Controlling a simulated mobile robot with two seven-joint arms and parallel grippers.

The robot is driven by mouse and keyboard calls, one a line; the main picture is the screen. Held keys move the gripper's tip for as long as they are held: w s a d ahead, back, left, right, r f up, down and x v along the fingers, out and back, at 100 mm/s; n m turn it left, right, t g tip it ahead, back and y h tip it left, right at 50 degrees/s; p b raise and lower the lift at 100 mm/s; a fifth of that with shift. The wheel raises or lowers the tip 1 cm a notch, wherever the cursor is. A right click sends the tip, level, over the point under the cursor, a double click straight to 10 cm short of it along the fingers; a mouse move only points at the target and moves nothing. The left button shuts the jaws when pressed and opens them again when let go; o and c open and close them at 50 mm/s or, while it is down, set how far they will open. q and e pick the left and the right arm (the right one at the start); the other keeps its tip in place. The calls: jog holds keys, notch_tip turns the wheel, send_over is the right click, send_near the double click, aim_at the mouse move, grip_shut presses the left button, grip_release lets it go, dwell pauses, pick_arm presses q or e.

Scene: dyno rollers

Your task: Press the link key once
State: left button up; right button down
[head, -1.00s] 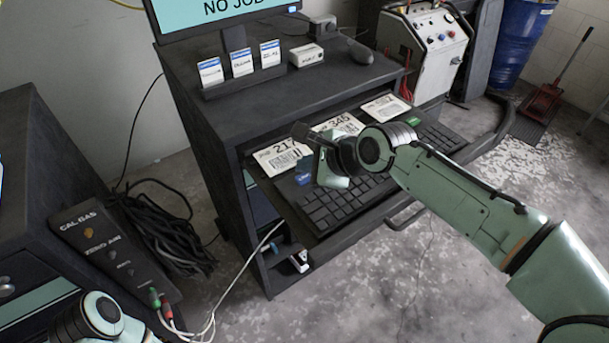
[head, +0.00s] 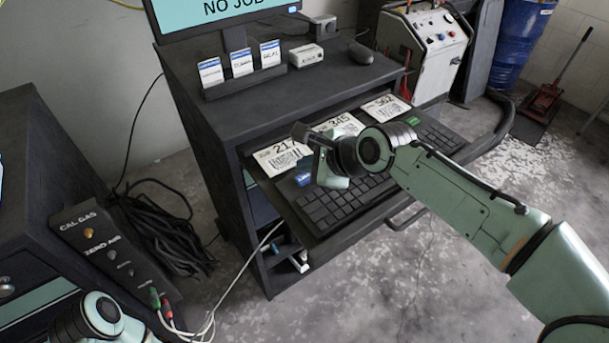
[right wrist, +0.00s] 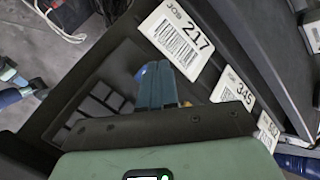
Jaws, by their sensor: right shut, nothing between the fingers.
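The black keyboard (head: 335,205) lies on the cart's pull-out shelf. A blue key (head: 302,179), likely the link key, shows at its left end; its lettering is not readable. My right gripper (head: 318,182) is just beside and over this key, pointing down. In the right wrist view its fingers (right wrist: 157,88) are shut together and empty. A small blue patch (right wrist: 140,74) shows behind the fingertips there, mostly hidden, so contact cannot be told. A green key (head: 413,121) is at the keyboard's far end. Only my left arm's wrist shows at lower left; its fingers are out of view.
Job cards (head: 283,157) numbered 217, 345 and 562 lie behind the keyboard. The monitor (head: 225,12) reads NO JOB. Card holders (head: 242,66) and a small white box (head: 306,54) stand on the cart top. A CAL GAS box (head: 110,255) and cables are at left.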

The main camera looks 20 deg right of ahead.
aim_at(307, 179)
jog(key=shift+f, duration=0.1)
pick_arm(q)
jog(key=shift+s+f, duration=0.1)
jog(key=shift+f, duration=0.1)
pick_arm(e)
jog(key=shift+f, duration=0.35)
pick_arm(q)
jog(key=shift+s+f+b, duration=0.1)
jog(key=shift+f+b, duration=0.15)
jog(key=shift+b, duration=0.15)
pick_arm(e)
jog(key=shift+f, duration=0.4)
dwell(0.5)
pick_arm(q)
jog(key=shift+w+r+p, duration=0.4)
jog(key=shift+r+p, duration=0.3)
jog(key=shift+r, duration=0.1)
pick_arm(e)
jog(key=shift+r, duration=0.8)
jog(key=shift+r, duration=0.15)
